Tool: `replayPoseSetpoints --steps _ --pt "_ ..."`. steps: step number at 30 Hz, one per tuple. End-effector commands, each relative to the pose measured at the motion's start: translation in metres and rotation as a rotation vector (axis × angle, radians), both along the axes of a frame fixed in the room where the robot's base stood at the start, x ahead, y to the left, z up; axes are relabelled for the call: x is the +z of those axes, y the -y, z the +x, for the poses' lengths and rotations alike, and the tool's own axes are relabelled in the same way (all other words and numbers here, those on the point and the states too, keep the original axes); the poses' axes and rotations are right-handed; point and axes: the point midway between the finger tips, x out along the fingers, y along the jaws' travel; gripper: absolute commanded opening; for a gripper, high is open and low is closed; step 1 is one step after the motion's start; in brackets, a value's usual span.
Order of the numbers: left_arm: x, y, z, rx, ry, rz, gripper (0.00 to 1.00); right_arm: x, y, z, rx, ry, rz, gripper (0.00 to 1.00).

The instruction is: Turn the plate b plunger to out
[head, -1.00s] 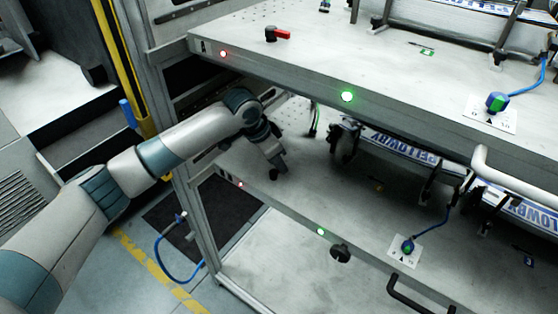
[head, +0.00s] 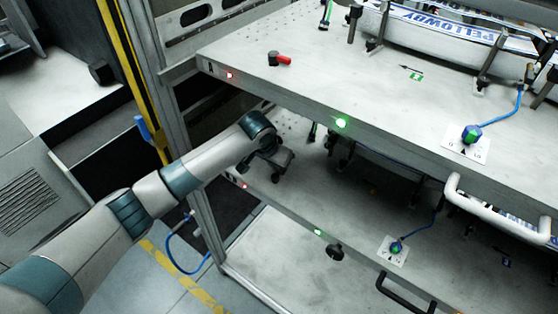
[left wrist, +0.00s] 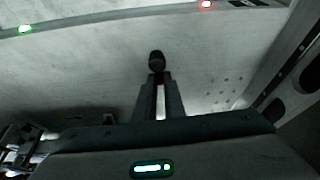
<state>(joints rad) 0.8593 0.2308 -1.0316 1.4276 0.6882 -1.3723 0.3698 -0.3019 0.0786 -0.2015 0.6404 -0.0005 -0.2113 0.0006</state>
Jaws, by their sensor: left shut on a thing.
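My left gripper (head: 270,165) is over the left end of the lower plate (head: 345,208), beneath the upper plate. In the left wrist view its two fingers (left wrist: 160,82) are close together at a dark, round-topped knob (left wrist: 156,60), which I take to be the plate b plunger. The fingers are shut on it. In the head view this knob is hidden by the gripper, so its turn position does not show. The upper plate (head: 320,85) carries a similar black knob with a red handle (head: 279,59), apart from my gripper. My right gripper is not in view.
The upper plate's front edge hangs close above my left wrist. A red light (head: 243,185) and a green light (head: 318,232) sit on the lower front edge.

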Motion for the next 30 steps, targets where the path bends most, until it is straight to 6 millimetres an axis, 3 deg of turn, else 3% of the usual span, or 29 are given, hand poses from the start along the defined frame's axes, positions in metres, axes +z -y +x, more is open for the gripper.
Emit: replayPoseSetpoints --steps 1,2,18,30 --pt "0.005 0.000 0.000 0.023 -0.001 -0.002 0.00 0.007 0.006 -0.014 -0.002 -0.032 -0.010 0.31" --pt "0.005 0.000 0.000 0.039 0.000 -0.001 0.00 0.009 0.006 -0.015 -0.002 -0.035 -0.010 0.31" --pt "0.006 -0.006 0.002 0.458 -0.004 -0.002 0.00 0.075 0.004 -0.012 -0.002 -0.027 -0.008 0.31" --pt "0.003 -0.012 0.002 0.814 -0.002 -0.001 0.00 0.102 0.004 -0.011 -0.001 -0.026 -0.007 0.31"
